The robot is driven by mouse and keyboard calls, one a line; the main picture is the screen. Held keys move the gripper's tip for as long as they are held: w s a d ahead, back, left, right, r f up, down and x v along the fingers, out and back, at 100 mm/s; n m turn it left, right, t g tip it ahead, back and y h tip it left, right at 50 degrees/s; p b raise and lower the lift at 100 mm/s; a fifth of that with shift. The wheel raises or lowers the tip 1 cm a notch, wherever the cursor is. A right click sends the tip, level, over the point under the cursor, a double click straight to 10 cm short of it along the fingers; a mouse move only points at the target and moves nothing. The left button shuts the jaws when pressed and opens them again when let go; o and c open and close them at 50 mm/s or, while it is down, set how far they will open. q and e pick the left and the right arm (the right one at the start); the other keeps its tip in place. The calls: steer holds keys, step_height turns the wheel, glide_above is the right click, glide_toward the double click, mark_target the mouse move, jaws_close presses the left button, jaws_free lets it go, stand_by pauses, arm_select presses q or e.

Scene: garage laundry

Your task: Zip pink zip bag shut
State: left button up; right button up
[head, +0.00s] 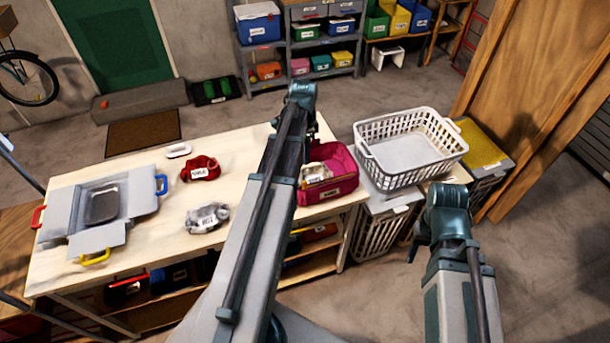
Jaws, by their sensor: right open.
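The pink zip bag (343,190) stands at the right end of the wooden table. Its top is open, and pale contents show inside. A white label is on its front. I cannot make out its zip pull. My left arm crosses in front of the bag's left side and hides part of it. My left gripper is hidden behind that arm. My right gripper (413,252) is open, low at the right, beyond the table's right end and apart from the bag. Little of its fingers shows.
A white laundry basket (440,138) stands just right of the bag. Floor is clear at the lower right.

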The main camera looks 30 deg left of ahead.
mark_target(305, 181)
arm_select(q)
step_height(305, 181, down, 14)
steer(key=b, duration=1.4)
steer(key=shift+r, duration=0.1)
steer(key=shift+c, duration=0.2)
jaws_close()
steer(key=shift+d, duration=0.1)
stand_by(0.5)
